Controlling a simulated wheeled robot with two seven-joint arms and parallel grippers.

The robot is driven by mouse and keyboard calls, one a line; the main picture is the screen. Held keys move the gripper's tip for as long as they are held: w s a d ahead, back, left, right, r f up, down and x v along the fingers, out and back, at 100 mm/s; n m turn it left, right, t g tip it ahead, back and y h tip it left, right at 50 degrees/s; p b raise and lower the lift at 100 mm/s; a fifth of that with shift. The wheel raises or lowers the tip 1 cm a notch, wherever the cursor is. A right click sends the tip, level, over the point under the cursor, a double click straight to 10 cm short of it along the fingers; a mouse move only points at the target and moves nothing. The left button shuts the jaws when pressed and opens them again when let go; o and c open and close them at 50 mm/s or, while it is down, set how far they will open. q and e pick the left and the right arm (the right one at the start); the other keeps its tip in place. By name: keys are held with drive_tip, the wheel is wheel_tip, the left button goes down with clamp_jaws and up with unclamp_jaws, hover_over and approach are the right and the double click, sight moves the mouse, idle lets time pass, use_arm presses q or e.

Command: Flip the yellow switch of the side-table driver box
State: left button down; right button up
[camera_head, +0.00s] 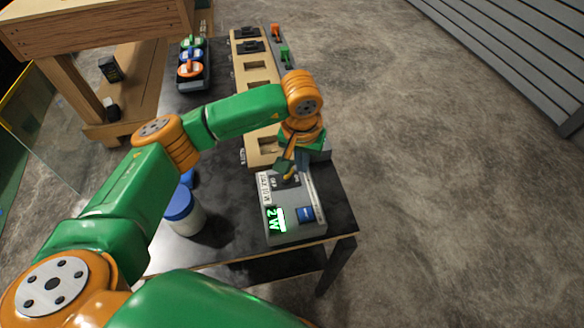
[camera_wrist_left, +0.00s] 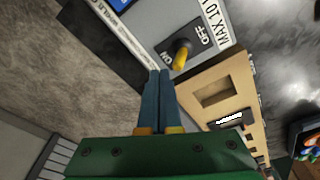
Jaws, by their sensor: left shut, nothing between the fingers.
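The driver box (camera_head: 296,232) is grey and stands at the near end of the dark side table, with a green lit readout that looks like "2 W" and a blue part beside it. Its yellow switch (camera_wrist_left: 181,58) is a short lever on a dark plate marked ON and OFF; in the head view I cannot make it out clearly near my gripper. My left gripper (camera_wrist_left: 159,73) is shut and empty, its blue fingertips close below the switch in the wrist view. Contact is not clear. In the head view this gripper (camera_head: 300,168) is over the box's far end. My right gripper is out of view.
A wooden board (camera_head: 257,75) with square recesses lies beyond the box. A white jar with a blue lid (camera_head: 179,204) stands left of the box. A tray (camera_head: 193,85) with green, blue and orange items is farther back.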

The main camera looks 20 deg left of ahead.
use_arm(q)
drive_tip(key=shift+a, duration=0.1)
drive_tip(key=shift+s+a, duration=0.25)
drive_tip(key=shift+a, duration=0.05)
drive_tip(key=shift+s+a, duration=0.45)
drive_tip(key=shift+a, duration=0.15)
wheel_tip(320, 180, up, 7)
drive_tip(key=p, duration=0.4)
drive_tip(key=shift+w+d, duration=0.3)
drive_tip(key=shift+d, duration=0.1)
